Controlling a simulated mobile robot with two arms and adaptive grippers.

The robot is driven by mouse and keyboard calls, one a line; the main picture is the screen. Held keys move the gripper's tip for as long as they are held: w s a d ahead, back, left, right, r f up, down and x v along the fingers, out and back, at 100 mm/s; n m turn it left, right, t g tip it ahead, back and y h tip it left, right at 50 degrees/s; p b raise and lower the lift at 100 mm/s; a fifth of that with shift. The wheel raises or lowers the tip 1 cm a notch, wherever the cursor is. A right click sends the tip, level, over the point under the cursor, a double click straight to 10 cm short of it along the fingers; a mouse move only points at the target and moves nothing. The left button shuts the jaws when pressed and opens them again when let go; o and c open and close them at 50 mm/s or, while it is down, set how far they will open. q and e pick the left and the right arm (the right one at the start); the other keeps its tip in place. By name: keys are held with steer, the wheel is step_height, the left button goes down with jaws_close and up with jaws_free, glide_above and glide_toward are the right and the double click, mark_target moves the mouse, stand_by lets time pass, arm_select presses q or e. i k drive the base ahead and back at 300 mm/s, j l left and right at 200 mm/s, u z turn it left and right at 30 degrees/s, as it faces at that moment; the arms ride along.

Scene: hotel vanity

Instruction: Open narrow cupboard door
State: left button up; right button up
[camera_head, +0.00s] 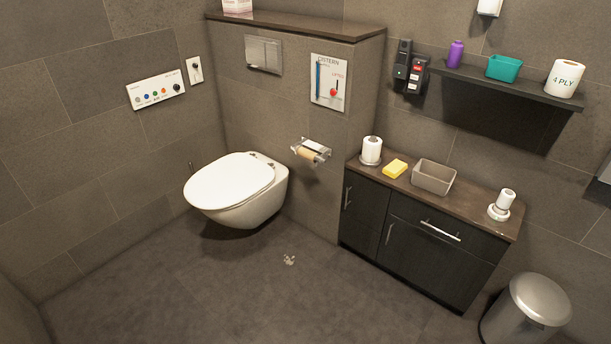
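The narrow cupboard door (362,222) is the dark, tall panel at the left end of the low vanity cabinet. It looks shut, flush with the cabinet front. Its slim vertical metal handle (348,197) sits near its upper left edge. To its right are a drawer front with a bar handle (440,231) and a wider lower door (428,265) with a vertical handle (390,234); these look shut too. Neither of my grippers shows in the head view.
The brown countertop (470,206) holds a toilet roll on a stand (371,150), a yellow sponge (395,168), a grey bin (433,177) and a white dispenser (502,205). A wall-hung toilet (236,188) is left; a metal pedal bin (527,308) is right. Floor (230,290) before the cabinet is largely clear.

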mark_target(365, 200)
steer(key=i+j+u, duration=0.15)
steer(key=i, duration=0.35)
steer(key=i+j+u, duration=0.15)
steer(key=i, duration=0.35)
